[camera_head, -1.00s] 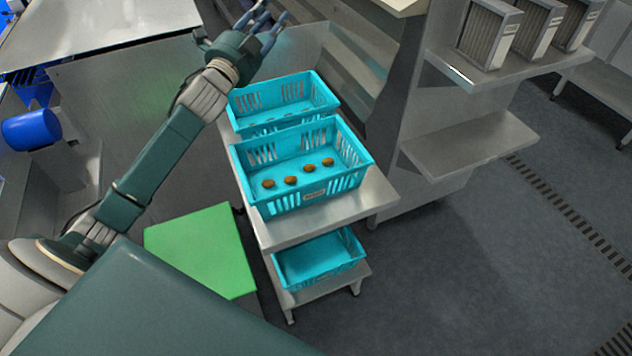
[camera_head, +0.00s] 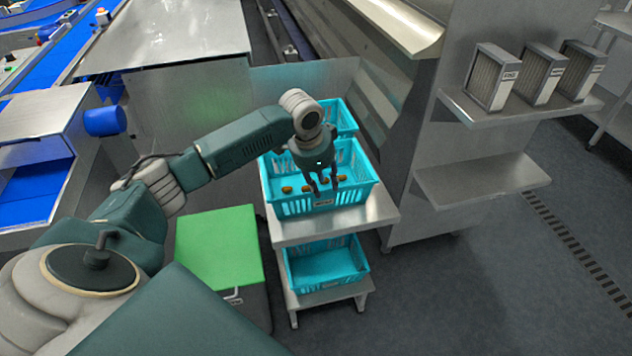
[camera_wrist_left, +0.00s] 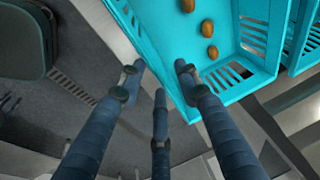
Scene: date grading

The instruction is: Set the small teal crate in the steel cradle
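Teal crates sit on a stepped steel stand (camera_head: 345,221). A third, empty-looking teal crate (camera_head: 325,263) is on the lower shelf. My left gripper (camera_head: 325,188) points down over the front crate, fingers apart and holding nothing. In the left wrist view the open gripper (camera_wrist_left: 157,75) is at the edge of a crate (camera_wrist_left: 165,42) with dates. I cannot tell which part is the cradle.
A green-topped box (camera_head: 218,248) stands left of the stand. A steel shelf unit (camera_head: 485,180) with several grey filter-like blocks (camera_head: 493,78) is on the right. A steel table (camera_head: 175,35) and blue conveyor (camera_head: 45,65) are at the back left. Floor at the front right is clear.

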